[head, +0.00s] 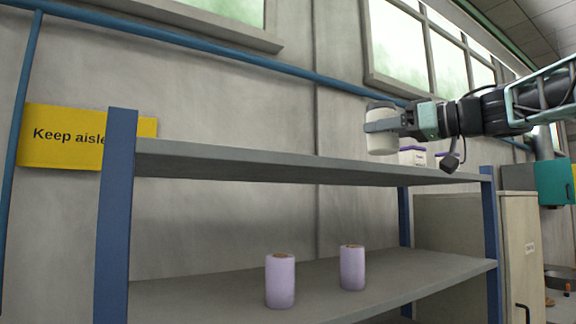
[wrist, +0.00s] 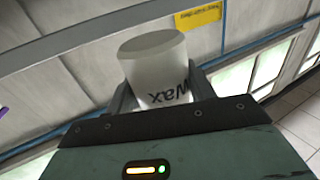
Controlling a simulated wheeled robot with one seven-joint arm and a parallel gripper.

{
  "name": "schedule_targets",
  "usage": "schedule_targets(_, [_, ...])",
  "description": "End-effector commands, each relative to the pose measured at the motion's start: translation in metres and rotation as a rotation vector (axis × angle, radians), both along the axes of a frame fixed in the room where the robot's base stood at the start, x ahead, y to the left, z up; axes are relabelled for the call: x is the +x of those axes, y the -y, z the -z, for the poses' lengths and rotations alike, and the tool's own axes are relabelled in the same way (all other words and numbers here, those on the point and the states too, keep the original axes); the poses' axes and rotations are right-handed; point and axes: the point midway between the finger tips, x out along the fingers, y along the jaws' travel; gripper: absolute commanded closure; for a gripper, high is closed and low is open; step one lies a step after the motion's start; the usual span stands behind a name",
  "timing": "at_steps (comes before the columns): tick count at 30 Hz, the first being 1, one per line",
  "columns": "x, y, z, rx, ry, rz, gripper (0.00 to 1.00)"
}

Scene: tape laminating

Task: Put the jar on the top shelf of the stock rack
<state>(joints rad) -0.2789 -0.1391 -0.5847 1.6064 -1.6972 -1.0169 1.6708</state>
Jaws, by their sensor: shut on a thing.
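A white jar (head: 381,144) is held in my gripper (head: 384,126) at the right of the head view. In the wrist view the jar (wrist: 158,70) sits between the two fingers and shows the word "Wax" upside down. My gripper is shut on the jar. The stock rack has blue posts (head: 118,215) and grey shelves. The jar is at the height of the top shelf (head: 260,163) or a little above it, toward its right part. I cannot tell whether the jar's base touches the shelf.
White containers with purple lids (head: 412,156) stand behind the jar at the right of the top shelf. Two lilac rolls (head: 280,282) (head: 352,268) stand on the lower shelf. The left and middle of the top shelf look clear. A cabinet (head: 520,250) stands right of the rack.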

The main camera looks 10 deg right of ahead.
Motion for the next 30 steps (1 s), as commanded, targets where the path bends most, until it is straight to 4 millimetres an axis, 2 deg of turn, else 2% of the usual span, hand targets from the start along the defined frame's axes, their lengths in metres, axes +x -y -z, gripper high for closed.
schedule_targets(5, [0.014,-0.013,-0.002,0.000,0.000,-0.002,0.80])
schedule_targets(18, [0.093,-0.081,-0.002,-0.001,0.000,-0.002,0.80])
schedule_targets(30, [0.121,-0.104,-0.002,-0.001,0.001,-0.002,0.80])
